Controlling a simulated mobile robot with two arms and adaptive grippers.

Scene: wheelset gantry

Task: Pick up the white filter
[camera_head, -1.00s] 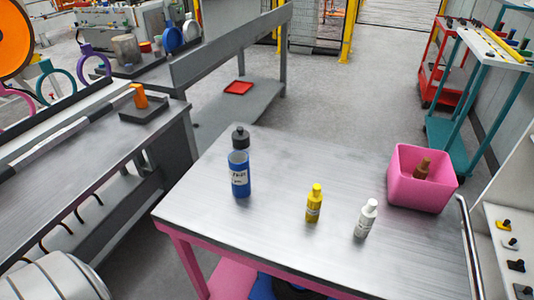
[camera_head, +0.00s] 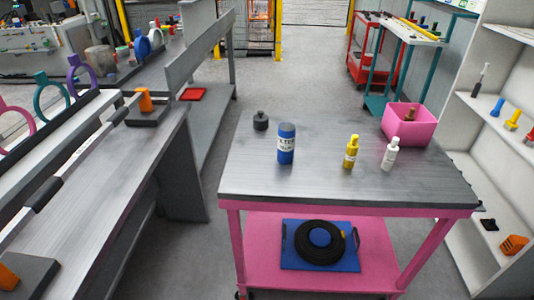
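No object in view is plainly marked as a filter. The white thing on the pink-framed table (camera_head: 330,184) is a small white bottle (camera_head: 390,155), standing upright toward the right side of the metal top. A yellow bottle (camera_head: 351,152) stands just left of it. Neither of my grippers shows in the head view.
A blue labelled container (camera_head: 286,144) and a separate black cap-like piece (camera_head: 260,121) are on the table's left. A pink bin (camera_head: 409,125) holds a brown item at back right. A blue board (camera_head: 320,257) with a black coil lies on the lower shelf.

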